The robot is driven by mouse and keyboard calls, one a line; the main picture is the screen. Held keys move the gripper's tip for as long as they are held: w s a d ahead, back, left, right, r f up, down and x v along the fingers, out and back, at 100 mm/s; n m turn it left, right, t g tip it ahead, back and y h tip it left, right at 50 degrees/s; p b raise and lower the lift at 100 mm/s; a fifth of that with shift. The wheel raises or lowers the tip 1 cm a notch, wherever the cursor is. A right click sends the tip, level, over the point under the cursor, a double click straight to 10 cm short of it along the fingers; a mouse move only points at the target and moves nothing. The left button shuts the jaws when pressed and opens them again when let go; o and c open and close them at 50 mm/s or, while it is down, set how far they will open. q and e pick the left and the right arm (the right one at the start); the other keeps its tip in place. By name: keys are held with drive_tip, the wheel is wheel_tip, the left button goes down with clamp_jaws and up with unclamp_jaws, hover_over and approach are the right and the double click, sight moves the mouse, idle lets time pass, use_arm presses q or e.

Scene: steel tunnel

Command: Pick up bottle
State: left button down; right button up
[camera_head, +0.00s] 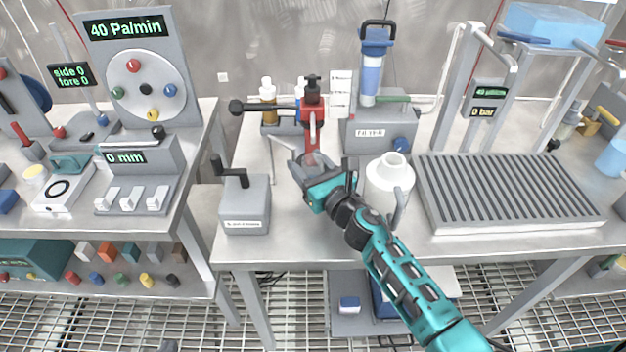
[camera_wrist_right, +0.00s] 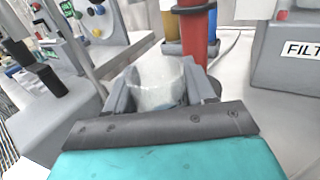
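My right gripper (camera_head: 316,172) reaches in from the lower right, over the middle table. In the right wrist view its fingers (camera_wrist_right: 163,92) stand apart on both sides of a pale, translucent cup-like vessel (camera_wrist_right: 158,78). I cannot tell whether they press on it or whether it is the bottle. A white bottle with a handle (camera_head: 390,178) stands upright just right of the gripper, partly hidden by my arm. An amber bottle (camera_head: 268,91) with a pale cap stands behind, in a grey holder. My left gripper is not in view.
A red stand (camera_head: 312,118) rises right behind the gripper. A grey box with a crank (camera_head: 245,200) is left of it. A grey filter unit (camera_head: 378,130) stands behind, and a ribbed grey tray (camera_head: 508,190) fills the right. The table's front-middle strip is free.

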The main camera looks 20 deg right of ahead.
drive_tip(key=c, duration=0.8)
drive_tip(key=shift+r+p, duration=0.45)
drive_tip(key=shift+r, duration=0.2)
drive_tip(key=r+b+v, duration=0.2)
drive_tip(key=v, duration=1.6)
